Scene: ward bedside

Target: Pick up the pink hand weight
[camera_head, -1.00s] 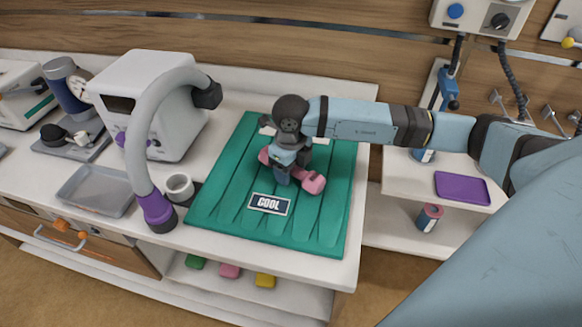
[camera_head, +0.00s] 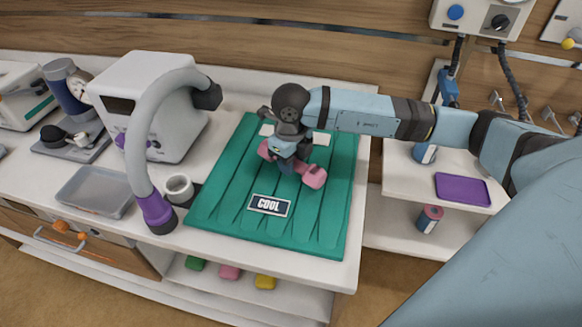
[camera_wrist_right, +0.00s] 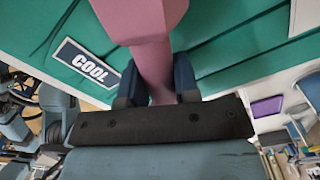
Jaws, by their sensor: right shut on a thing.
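The pink hand weight (camera_head: 314,176) is in my right gripper (camera_head: 288,164), over the green ribbed mat (camera_head: 225,190) with the "COOL" label (camera_head: 270,205). One end of the weight shows to the right of the fingers, and part of the other end shows to the left. In the right wrist view, the weight's narrow handle (camera_wrist_right: 156,75) passes between the two dark fingers (camera_wrist_right: 157,88), which are shut on it. The weight looks a little above the mat. The gripper hides the middle of the weight in the head view. My left gripper is not in view.
A grey curved tube with a purple end (camera_head: 143,130) stands left of the mat, beside a white cup (camera_head: 178,188). A grey tray (camera_head: 95,190) and a white machine (camera_head: 150,85) are further left. A side shelf with a purple tray (camera_head: 463,188) is at right.

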